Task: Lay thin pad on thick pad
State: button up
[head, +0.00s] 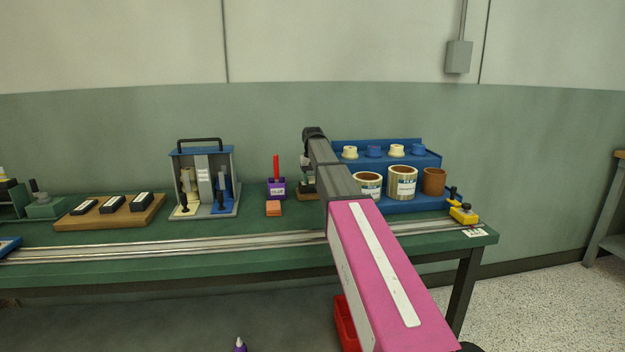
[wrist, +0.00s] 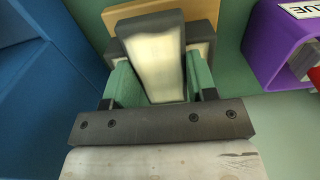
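In the wrist view, a pale block with dark grey ends (wrist: 158,65) sits between the green sides of my gripper (wrist: 160,85), over a wooden base (wrist: 150,8). Whether the fingers touch that block is unclear. In the head view, my gripper (head: 305,165) is largely hidden by my arm, above a wooden base (head: 308,191) right of the purple holder. I cannot identify the thin and thick pads with certainty.
The purple holder (head: 277,188) with a red stick stands close by, also at the wrist view's right (wrist: 265,50). A blue rack (head: 425,160) with cans is to the right, a grey tool stand (head: 231,165) to the left. A metal rail (head: 170,246) runs along the front.

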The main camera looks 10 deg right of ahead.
jog(key=o, duration=0.5)
notch_tip(320, 180, up, 11)
jog(key=shift+f, duration=0.15)
dwell(0.4)
